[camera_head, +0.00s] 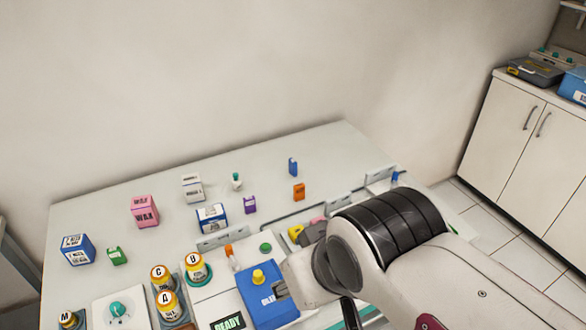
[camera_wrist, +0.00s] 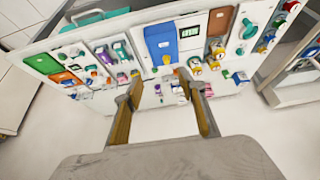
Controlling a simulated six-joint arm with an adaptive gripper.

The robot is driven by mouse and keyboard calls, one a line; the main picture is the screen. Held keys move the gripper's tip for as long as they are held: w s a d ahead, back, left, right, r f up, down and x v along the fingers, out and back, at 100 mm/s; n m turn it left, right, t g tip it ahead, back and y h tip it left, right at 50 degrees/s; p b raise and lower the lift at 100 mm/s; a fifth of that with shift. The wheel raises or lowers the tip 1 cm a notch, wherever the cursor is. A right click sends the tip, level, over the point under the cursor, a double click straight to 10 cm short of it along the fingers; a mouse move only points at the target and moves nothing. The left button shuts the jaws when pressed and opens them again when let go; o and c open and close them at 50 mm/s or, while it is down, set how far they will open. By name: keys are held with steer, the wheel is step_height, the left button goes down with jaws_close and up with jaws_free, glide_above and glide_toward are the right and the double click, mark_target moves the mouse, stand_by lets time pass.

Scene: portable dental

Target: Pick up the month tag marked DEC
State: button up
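Several small upright coloured tags stand on the table, and their lettering is too small to read, so I cannot tell which is DEC. In the head view they are a green tag (camera_head: 117,256) at the left, a purple tag (camera_head: 250,204) in the middle, an orange tag (camera_head: 299,191) and a blue tag (camera_head: 293,167) at the back right. My gripper (camera_wrist: 159,78) shows in the wrist view with its two fingers spread and nothing seen between them. The tabletop lies beyond the fingertips. In the head view my arm hides most of the gripper.
The light table (camera_head: 325,145) also bears a pink WAX box (camera_head: 145,211), blue-and-white boxes (camera_head: 211,217), yellow-capped jars (camera_head: 168,303), a blue unit (camera_head: 266,305) and a READY display (camera_head: 228,322). My arm covers the front right. The back of the table is mostly clear, with a wall behind.

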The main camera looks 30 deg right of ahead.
steer(key=shift+c, duration=0.5)
steer(key=w+d+r, duration=0.1)
steer(key=w+d, duration=0.2)
steer(key=w, duration=0.7)
steer(key=w+d+r+n+y, duration=0.1)
steer(key=w+d, duration=0.1)
steer(key=w, duration=0.8)
steer(key=w+d+r, duration=0.1)
steer(key=w+d, duration=0.2)
steer(key=w, duration=0.7)
steer(key=w+d+f+n, duration=0.1)
steer(key=w+d+f, duration=1.9)
steer(key=w+f, duration=0.1)
steer(key=shift+d+f+t, duration=0.15)
steer(key=shift+f+t, duration=0.25)
steer(key=shift+f, duration=0.3)
